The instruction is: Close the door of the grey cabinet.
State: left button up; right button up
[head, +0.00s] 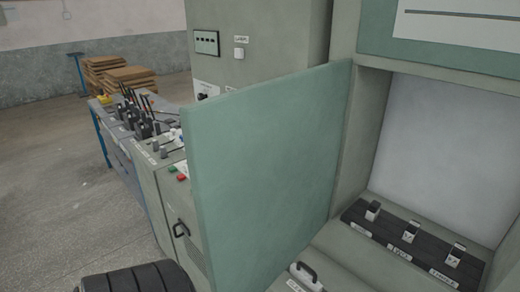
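The grey cabinet (365,130) fills the right side of the head view, with its compartment open to me. Its door (265,165) is a flat grey-green panel that stands wide open. The door meets the cabinet at the left side of the opening and sticks out toward me. Inside, a black strip (405,241) carries three small upright metal pieces with white labels in front of a pale back wall (455,140).
Left of the door stands a console with levers (150,120) and a black side handle (181,229). Stacked wooden boards (118,75) lie farther back. The floor (50,190) at left is clear.

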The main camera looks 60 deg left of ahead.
aim_at(262, 157)
jog(key=j+z, duration=0.1)
jog(key=j, duration=1.1)
jog(key=j+z, duration=0.1)
jog(key=j, duration=1.1)
